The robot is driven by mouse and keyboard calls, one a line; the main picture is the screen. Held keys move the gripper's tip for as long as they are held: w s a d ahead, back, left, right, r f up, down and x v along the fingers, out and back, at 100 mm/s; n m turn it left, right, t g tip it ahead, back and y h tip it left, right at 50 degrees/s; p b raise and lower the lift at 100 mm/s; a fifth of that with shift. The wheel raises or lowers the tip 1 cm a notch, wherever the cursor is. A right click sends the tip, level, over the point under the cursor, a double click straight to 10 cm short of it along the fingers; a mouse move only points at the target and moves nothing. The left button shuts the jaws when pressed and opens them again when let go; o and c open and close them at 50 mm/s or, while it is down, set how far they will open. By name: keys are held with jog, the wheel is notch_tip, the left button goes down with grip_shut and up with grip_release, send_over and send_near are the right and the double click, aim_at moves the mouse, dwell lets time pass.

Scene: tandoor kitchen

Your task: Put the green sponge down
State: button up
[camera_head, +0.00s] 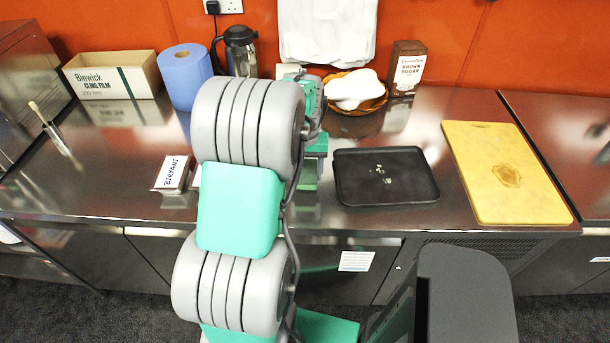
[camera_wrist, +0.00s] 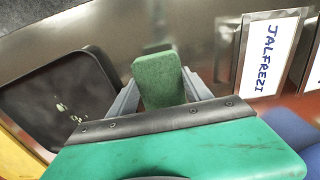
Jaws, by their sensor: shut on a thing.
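The green sponge (camera_wrist: 158,82) stands out between the two grey fingers of my gripper (camera_wrist: 160,90) in the wrist view. My gripper is shut on it, with a finger on each side. In the head view my arm covers much of this area, and my gripper (camera_head: 314,150) is over the steel counter, just left of the black tray. The sponge is hard to tell apart from the green gripper there. I cannot tell whether the sponge touches the counter.
The black tray (camera_head: 385,176) holds small pale bits. A yellow board (camera_head: 505,172) lies further right. A BIRYANI card (camera_head: 172,173) is at left; a JALFREZI card (camera_wrist: 268,55) shows in the wrist view. A basket (camera_head: 372,105), sugar box (camera_head: 407,68), flask (camera_head: 241,52) and blue roll (camera_head: 185,77) stand behind.

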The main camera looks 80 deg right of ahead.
aim_at(305, 172)
jog(key=f, duration=0.1)
jog(key=f+p, duration=0.1)
jog(key=f, duration=0.1)
jog(key=shift+w+d+f, duration=0.2)
jog(key=shift+f, duration=0.05)
jog(key=shift+f, duration=0.1)
jog(key=shift+f, duration=0.15)
jog(key=o, duration=1.2)
